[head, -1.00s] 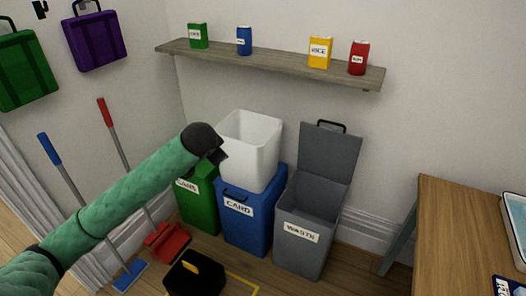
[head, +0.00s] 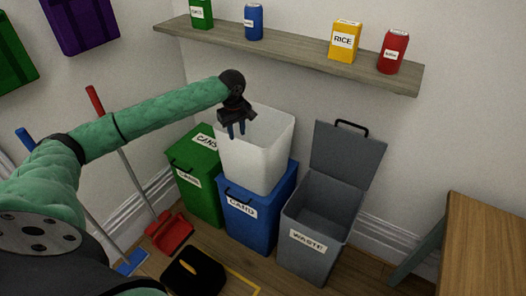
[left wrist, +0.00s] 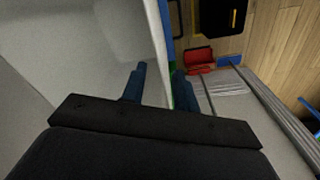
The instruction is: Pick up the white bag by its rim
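The white bag (head: 262,155) is an open-topped, box-shaped white container standing upright on the blue bin marked CARD (head: 257,217). My left gripper (head: 236,130) points down at the left part of the bag's rim. In the left wrist view, the bag's wall (left wrist: 158,45) runs edge-on between my two spread fingers (left wrist: 160,88). One finger is on the bag's inner side and the other on its outer side. The gripper is open, and I see no clear contact with the rim. My right gripper is not in view.
A green bin marked CANS (head: 200,185) stands left, and a grey WASTE bin (head: 312,222) with raised lid stands right. A shelf (head: 290,52) with cans and boxes hangs above. A wooden table (head: 485,235) is at right.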

